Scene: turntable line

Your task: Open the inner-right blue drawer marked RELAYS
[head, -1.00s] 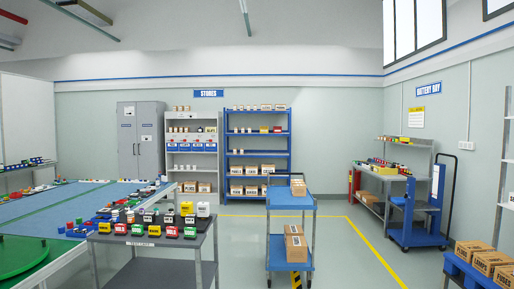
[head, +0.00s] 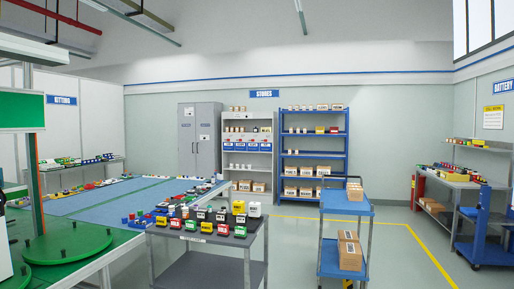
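A row of blue drawers (head: 253,147) sits on a middle level of the light grey shelf unit (head: 248,128) at the back wall, under the STORES sign (head: 264,93). Each drawer has a pale label, too small to read here, so I cannot tell which says RELAYS. The drawers all look pushed in. Neither of my grippers shows in the head view. The drawers are far across the room.
A grey cart (head: 205,235) with coloured labelled blocks and a blue trolley (head: 346,206) with cardboard boxes stand between me and the shelves. A green turntable (head: 68,243) is at left. Floor is open right of the trolley.

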